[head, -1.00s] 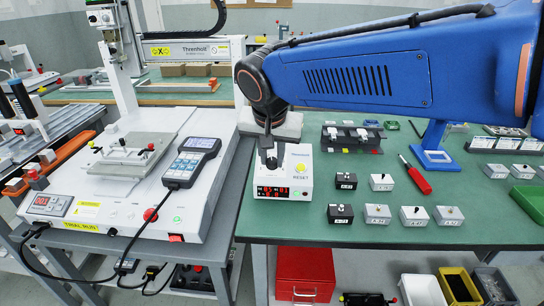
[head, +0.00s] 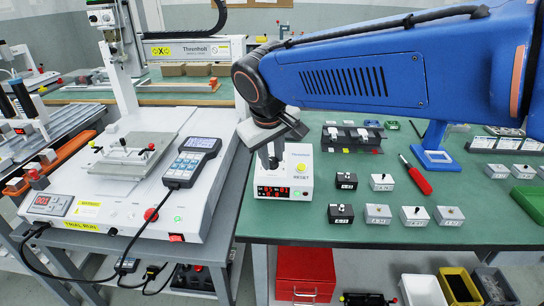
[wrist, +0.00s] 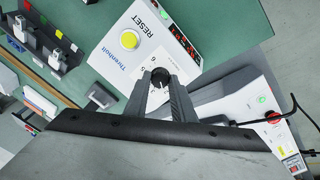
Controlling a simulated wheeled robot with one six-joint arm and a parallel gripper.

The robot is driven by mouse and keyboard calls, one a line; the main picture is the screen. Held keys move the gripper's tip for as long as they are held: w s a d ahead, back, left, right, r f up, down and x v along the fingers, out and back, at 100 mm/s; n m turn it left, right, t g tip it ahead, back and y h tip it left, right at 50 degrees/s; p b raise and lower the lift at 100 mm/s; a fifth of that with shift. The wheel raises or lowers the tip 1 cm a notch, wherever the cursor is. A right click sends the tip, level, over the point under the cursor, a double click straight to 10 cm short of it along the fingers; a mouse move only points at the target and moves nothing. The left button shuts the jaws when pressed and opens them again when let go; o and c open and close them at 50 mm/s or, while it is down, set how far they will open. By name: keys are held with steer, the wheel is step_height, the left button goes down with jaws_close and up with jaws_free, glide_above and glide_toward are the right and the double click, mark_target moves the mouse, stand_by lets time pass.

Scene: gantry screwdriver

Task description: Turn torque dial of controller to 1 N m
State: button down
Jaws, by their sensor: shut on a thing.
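The controller (head: 302,160) is a white box with a yellow RESET button and a red digital display, at the left end of the green table. Its display (head: 273,191) is lit, but the digits are too small to read surely. In the wrist view the controller (wrist: 112,47) is at the top, with its black torque dial (wrist: 160,76) and printed scale numbers. My gripper (head: 270,163) is over the dial from above, and its fingers (wrist: 161,85) are closed around the dial's sides. In the head view the fingers hide most of the dial.
A white machine with a handheld keypad (head: 194,160) stands close on the left. Small boxes with switches (head: 341,213) and a red screwdriver (head: 415,174) lie to the right. Bare green table (head: 290,225) is in front of the controller.

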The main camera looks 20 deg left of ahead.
steer(key=n, duration=0.5)
steer(key=shift+n, duration=0.3)
steer(key=shift+s+n, duration=0.1)
steer(key=shift+n, duration=2.1)
steer(key=c, duration=1.5)
jaws_free()
steer(key=shift+r, duration=0.1)
steer(key=v, duration=1.7)
steer(key=shift+s, duration=0.25)
